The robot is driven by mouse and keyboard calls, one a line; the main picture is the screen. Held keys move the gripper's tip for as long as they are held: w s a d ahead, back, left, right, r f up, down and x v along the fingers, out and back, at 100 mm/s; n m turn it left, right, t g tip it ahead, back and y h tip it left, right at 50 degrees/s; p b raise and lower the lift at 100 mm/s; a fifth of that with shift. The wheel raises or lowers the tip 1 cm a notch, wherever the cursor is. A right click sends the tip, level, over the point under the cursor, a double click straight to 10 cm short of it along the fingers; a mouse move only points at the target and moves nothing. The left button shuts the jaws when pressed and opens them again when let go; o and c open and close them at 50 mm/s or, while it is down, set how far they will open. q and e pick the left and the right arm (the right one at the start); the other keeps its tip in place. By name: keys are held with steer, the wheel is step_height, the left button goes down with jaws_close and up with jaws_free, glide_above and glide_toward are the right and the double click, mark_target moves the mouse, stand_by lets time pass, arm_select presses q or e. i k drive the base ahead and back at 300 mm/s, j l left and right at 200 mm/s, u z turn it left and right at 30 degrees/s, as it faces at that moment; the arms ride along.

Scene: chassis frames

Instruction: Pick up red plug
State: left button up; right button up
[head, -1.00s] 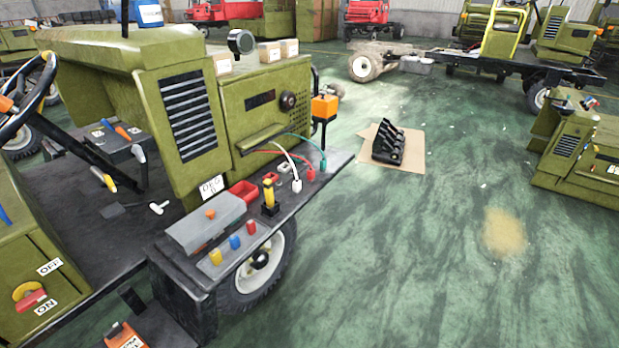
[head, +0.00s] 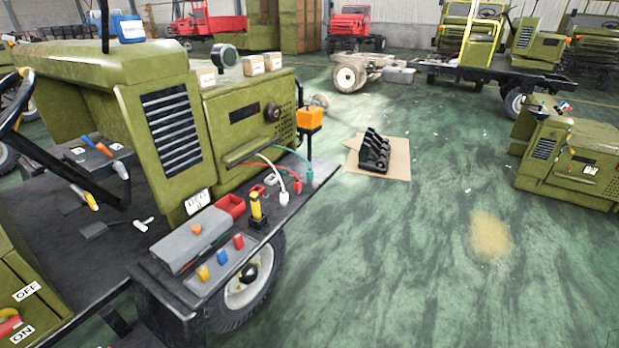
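The red plug (head: 297,187) hangs on the end of a red cable at the outer edge of the dark shelf (head: 317,183) on the green vehicle's side. It is between a white plug (head: 284,198) on the left and a green plug (head: 309,175) on the right, each on its own cable from the green panel. Neither of my grippers is in view.
On the shelf are a red tray (head: 232,205), a yellow joystick (head: 255,205), a grey box (head: 189,241) and coloured buttons. An orange box (head: 310,119) stands on a post behind the plugs. Open green floor (head: 400,250) lies to the right.

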mark_target(297, 184)
steer(key=i+u, duration=0.1)
steer(key=u, duration=0.25)
steer(key=l+u, duration=0.15)
steer(key=u, duration=0.2)
steer(key=i+l+u, duration=0.1)
steer(key=u, duration=0.25)
steer(key=i+l+u, duration=0.2)
steer(key=l, duration=0.4)
steer(key=i+l+u, duration=0.15)
steer(key=l, duration=0.45)
steer(key=i+l+u, duration=0.2)
steer(key=l, duration=0.4)
steer(key=l+u, duration=0.2)
steer(key=l, duration=0.9)
